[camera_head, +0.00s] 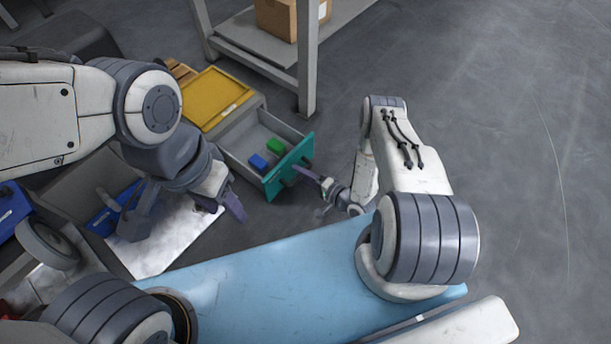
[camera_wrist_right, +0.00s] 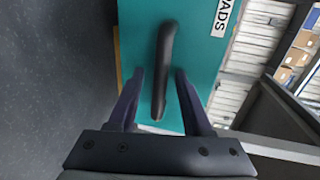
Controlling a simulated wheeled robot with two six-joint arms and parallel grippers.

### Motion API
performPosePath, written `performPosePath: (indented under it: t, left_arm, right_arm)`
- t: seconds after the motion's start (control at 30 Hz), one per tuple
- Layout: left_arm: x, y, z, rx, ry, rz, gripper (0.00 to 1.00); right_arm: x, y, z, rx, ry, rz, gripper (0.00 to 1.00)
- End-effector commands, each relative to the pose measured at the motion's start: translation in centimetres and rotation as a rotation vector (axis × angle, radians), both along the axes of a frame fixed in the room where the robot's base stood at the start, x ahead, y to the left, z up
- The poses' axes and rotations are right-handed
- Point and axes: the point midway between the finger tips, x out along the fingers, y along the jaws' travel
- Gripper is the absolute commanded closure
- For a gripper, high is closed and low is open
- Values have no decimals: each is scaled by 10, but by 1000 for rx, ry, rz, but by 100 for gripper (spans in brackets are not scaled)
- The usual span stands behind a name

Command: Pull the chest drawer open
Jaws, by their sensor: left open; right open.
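The chest drawer (camera_head: 291,165) has a teal front and stands pulled out of a grey chest (camera_head: 238,122). A blue block (camera_head: 258,162) and a green block (camera_head: 275,146) lie inside it. My right gripper (camera_head: 308,174) is at the drawer front. In the right wrist view the dark bar handle (camera_wrist_right: 164,62) lies between the fingers of my open right gripper (camera_wrist_right: 160,78), with gaps showing on both sides. A white label ending in "ADS" is on the teal front (camera_wrist_right: 200,60). My left gripper (camera_head: 228,200) is open and empty, left of the drawer.
A yellow tray (camera_head: 214,97) sits on top of the chest. A grey shelf (camera_head: 306,70) with a cardboard box (camera_head: 276,16) stands behind. Blue bins (camera_head: 108,212) are at left. Open floor (camera_head: 530,150) lies to the right.

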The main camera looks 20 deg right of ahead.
Motion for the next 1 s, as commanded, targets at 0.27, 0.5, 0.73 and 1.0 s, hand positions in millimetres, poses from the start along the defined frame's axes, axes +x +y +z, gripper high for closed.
performPosePath:
  t: [0.27, 0.5, 0.73, 1.0]
  left_arm:
    - [0, 0, 19, 0, 0, 0, 50]
    - [0, 0, 35, 0, 0, 0, 50]
    - [0, 0, 41, 0, 0, 0, 50]
    - [0, 0, 43, 0, 0, 0, 50]
  right_arm:
    - [-26, -20, 10, 1, 3, -10, 50]
    - [-59, -42, 18, 1, 2, -10, 50]
    - [-79, -54, 21, 1, 2, -5, 50]
    - [-85, -57, 21, -1, 1, 0, 50]
